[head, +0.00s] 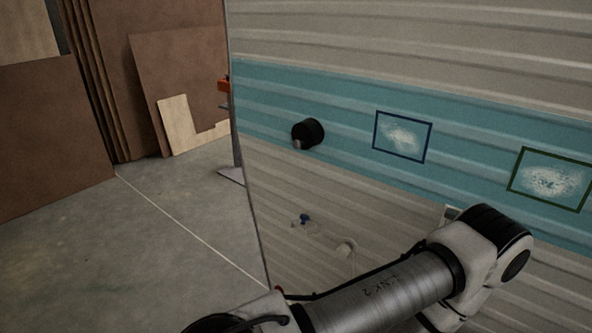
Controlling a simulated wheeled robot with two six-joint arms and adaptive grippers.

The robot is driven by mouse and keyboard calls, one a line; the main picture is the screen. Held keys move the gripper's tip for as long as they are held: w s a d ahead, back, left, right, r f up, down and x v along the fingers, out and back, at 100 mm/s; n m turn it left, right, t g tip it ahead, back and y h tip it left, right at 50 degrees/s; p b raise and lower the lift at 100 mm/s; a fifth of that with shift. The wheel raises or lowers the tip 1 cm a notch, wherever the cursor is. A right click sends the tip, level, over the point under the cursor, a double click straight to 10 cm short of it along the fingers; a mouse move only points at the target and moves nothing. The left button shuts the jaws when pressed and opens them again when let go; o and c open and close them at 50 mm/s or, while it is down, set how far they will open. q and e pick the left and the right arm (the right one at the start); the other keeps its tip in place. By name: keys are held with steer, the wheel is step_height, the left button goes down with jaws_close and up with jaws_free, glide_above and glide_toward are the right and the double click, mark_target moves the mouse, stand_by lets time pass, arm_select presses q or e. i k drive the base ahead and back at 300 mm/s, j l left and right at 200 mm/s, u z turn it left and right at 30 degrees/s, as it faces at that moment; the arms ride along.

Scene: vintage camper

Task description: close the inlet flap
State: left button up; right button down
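The camper's corrugated side wall (400,62) fills the right part of the head view. A small pale framed piece (450,212) on the lower wall shows just above my arm's joint. The arm hides most of it, so I cannot tell whether it is the inlet flap or whether it is open. My arm crosses the bottom of the view in front of the wall. Neither gripper shows.
A black round fitting (308,133) sticks out from the blue band. A small blue knob (304,219) is below it. Two framed pale patches (402,136) (549,180) are on the band. Brown boards (52,135) lean at the left. The concrete floor (110,255) between is clear.

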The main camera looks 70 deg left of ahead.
mark_target(303, 223)
steer(key=u, duration=2.15)
